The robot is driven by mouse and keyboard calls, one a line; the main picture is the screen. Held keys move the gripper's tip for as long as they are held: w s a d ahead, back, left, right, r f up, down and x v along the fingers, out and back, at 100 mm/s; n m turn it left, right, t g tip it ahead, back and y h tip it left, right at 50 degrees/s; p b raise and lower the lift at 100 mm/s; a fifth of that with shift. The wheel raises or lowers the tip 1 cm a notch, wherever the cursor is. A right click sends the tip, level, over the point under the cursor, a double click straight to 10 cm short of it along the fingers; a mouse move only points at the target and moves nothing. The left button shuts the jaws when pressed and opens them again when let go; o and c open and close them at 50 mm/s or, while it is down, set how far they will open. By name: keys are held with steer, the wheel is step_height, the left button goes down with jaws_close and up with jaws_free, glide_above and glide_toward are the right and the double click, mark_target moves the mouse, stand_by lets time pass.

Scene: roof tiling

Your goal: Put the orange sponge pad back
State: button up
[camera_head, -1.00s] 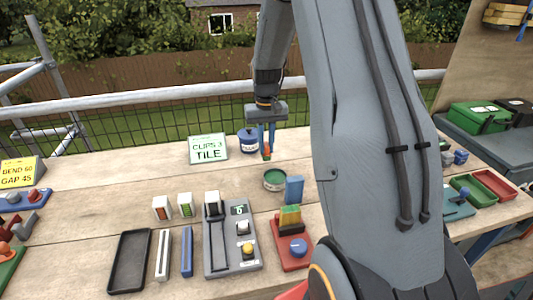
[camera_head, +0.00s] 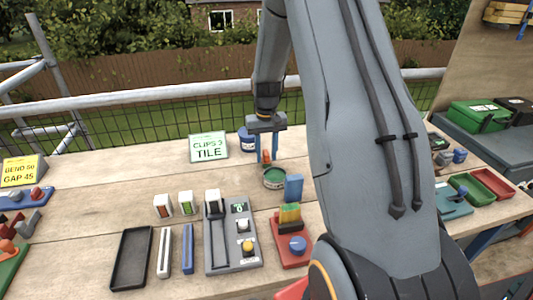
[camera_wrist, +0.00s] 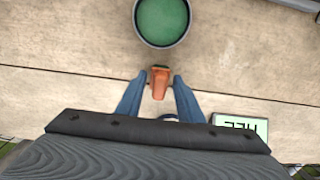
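The orange sponge pad (camera_head: 266,156) is a small orange piece standing between my gripper's fingers, just behind the round green tin (camera_head: 274,178). In the wrist view the pad (camera_wrist: 159,83) lies between the two blue fingertips, with a narrow gap on each side. My gripper (camera_wrist: 161,80) is open around it; it also shows in the head view (camera_head: 266,150), pointing down. The green tin (camera_wrist: 162,20) is open, with green inside, and lies apart from the pad. I cannot tell whether the pad's foot touches the table.
A blue tin (camera_head: 246,141) stands close behind and left of my fingers. A "CLIPS TILE" sign (camera_head: 208,148) is further left. A blue upright block (camera_head: 294,187) and a red device (camera_head: 291,252) stand in front.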

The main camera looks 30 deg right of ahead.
mark_target(266, 152)
step_height(266, 152, up, 12)
steer(key=b, duration=0.3)
steer(key=s+a+f+n, duration=0.1)
steer(key=s+a, duration=0.4)
steer(key=s, duration=0.2)
steer(key=s+a+f+n, duration=0.1)
steer(key=s+a+f, duration=0.1)
steer(key=s+a, duration=0.4)
steer(key=s+a+f+n, duration=0.1)
steer(key=s+a+f, duration=0.1)
steer(key=s+a, duration=0.4)
steer(key=shift+s+f+t, duration=0.15)
steer(key=shift+s+t, duration=0.25)
steer(key=shift+s, duration=1.35)
